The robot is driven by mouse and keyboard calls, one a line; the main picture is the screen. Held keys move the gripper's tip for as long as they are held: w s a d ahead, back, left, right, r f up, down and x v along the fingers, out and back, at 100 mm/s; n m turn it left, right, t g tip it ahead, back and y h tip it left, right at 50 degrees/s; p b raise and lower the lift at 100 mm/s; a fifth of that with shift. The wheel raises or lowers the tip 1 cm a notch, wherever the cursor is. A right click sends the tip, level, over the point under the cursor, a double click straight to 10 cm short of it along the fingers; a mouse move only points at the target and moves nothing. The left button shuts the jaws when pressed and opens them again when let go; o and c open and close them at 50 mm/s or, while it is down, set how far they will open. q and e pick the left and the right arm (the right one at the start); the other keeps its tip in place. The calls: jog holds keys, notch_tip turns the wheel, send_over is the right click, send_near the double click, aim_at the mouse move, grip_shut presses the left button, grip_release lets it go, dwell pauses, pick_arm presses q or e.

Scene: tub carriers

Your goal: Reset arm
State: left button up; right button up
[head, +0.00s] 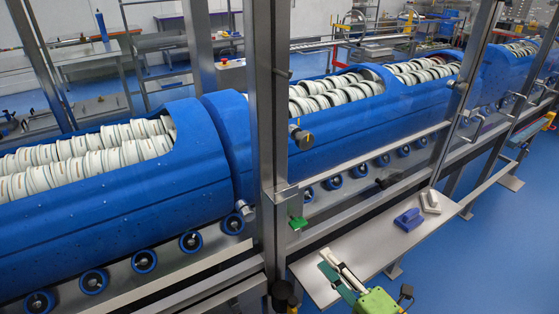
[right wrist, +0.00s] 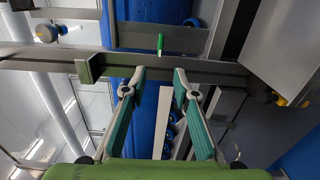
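My right gripper (head: 332,266) is at the lower middle right of the head view, with its green body below and to the right. Its fingers point up and left, over the near edge of a narrow steel shelf. In the right wrist view the two teal-padded fingers (right wrist: 160,78) stand apart with nothing held between them, so it is open. A steel rail (right wrist: 215,73) crosses the view beyond the fingertips. My left gripper is not in view.
Large blue tubs (head: 120,195) full of white rings (head: 85,155) run along the line on blue rollers. A steel upright (head: 270,130) stands left of my gripper. A blue block (head: 408,220) and a grey block (head: 430,202) lie on the shelf (head: 365,245). Blue floor at lower right is clear.

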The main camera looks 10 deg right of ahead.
jog(key=s+d+f+m+g+h, duration=0.25)
jog(key=d+m+h, duration=0.2)
jog(key=m, duration=0.35)
jog(key=s+d+f+m+g+h, duration=0.1)
jog(key=d+f+m+g+h, duration=0.3)
jog(key=m, duration=0.3)
jog(key=s+a+f+m+g+y, duration=0.1)
jog(key=s+a+f+m+g, duration=0.25)
jog(key=s, duration=0.45)
jog(key=s+a+f+m+g+y, duration=0.25)
jog(key=s+a, duration=0.25)
jog(key=s, duration=0.3)
notch_tip(320, 180, down, 28)
jog(key=s+n+g+h, duration=0.1)
jog(key=s+g, duration=0.1)
jog(key=s+d+f+g, duration=0.1)
jog(key=s+d+f, duration=0.2)
jog(key=s+f, duration=1.1)
jog(key=s, duration=0.3)
jog(key=shift+f, duration=0.2)
